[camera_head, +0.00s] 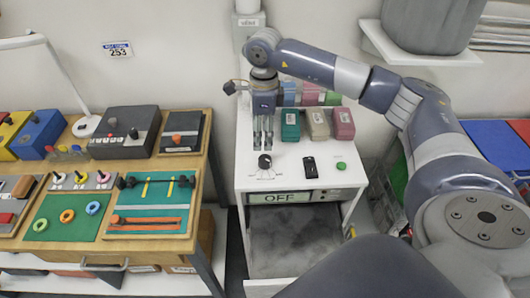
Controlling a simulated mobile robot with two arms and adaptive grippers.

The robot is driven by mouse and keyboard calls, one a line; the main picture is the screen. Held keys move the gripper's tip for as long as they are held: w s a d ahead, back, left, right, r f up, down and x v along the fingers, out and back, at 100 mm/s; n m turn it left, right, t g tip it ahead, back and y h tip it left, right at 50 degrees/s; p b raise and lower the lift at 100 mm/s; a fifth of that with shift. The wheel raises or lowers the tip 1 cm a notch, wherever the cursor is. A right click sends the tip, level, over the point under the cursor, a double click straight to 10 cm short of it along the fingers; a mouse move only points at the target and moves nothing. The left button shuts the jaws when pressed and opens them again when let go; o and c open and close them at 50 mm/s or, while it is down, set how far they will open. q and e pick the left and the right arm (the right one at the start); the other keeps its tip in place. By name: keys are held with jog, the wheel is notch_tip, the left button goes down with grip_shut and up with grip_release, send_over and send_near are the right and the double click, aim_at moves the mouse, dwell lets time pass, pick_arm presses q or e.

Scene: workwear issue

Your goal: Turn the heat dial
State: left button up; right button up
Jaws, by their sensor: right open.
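The heat dial (265,161) is a black round knob with scale marks around it, on the top of a white machine (245,178). A sign on the machine's front reads OFF (287,197). My right gripper (263,146) points down just above and behind the dial. Its fingers are apart and hold nothing. From this angle I cannot tell whether the fingertips touch the dial. My left gripper is not in view.
A black switch (310,167) and a green button (341,165) sit right of the dial. Green (290,126), beige (317,124) and pink (342,123) blocks stand behind. A wooden bench (199,166) with several devices is at left. A wall shelf (415,52) is at upper right.

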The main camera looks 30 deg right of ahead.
aim_at(265, 158)
jog(key=shift+s+d+f+p, duration=0.1)
jog(key=shift+d+f+p, duration=0.2)
jog(key=shift+d+f, duration=0.15)
notch_tip(265, 158, down, 8)
jog(key=p, duration=0.2)
jog(key=shift+a+f+p, duration=0.1)
jog(key=shift+f+p, duration=0.1)
jog(key=shift+p, duration=0.15)
jog(key=shift+f, duration=0.55)
jog(key=c, duration=1.1)
